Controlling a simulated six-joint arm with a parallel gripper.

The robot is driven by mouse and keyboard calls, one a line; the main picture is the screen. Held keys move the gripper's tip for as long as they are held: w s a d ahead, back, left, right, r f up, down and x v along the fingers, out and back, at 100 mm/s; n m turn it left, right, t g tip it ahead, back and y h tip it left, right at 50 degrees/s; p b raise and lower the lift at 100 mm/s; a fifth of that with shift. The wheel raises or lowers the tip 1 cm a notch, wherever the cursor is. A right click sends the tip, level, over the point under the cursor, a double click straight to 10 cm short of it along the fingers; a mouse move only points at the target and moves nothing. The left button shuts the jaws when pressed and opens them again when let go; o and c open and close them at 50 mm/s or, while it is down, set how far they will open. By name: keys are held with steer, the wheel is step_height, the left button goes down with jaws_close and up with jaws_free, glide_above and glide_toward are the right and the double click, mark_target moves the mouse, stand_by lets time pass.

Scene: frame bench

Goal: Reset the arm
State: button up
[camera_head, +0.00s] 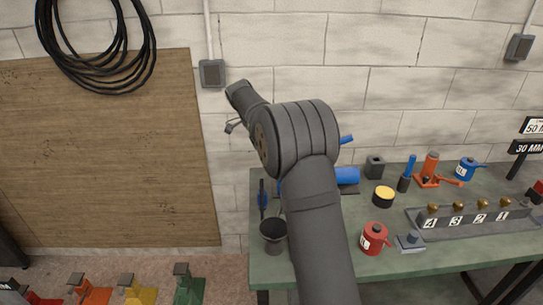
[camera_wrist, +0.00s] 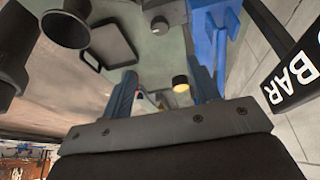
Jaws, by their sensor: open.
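My arm rises from the bottom middle of the head view and bends at a large grey joint, which covers part of the bench behind it. In the wrist view my gripper (camera_wrist: 163,80) has its two blue-grey fingers spread apart, with nothing held between them. A yellow-topped black can (camera_wrist: 180,84) shows beyond the gap, near the right finger; it appears well clear of the jaws. In the head view the jaws cannot be made out clearly.
The green bench (camera_head: 400,268) carries a dark cup (camera_head: 273,231), the yellow-topped can (camera_head: 383,196), a red pot (camera_head: 374,238) and a numbered rack (camera_head: 450,224). A blue fixture (camera_wrist: 212,45) and BAR sign (camera_wrist: 295,75) stand right in the wrist view.

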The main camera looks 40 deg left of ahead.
steer(key=x, duration=1.7)
steer(key=shift+w+d+f, duration=0.1)
steer(key=shift+w+f, duration=0.05)
steer(key=shift+w, duration=0.05)
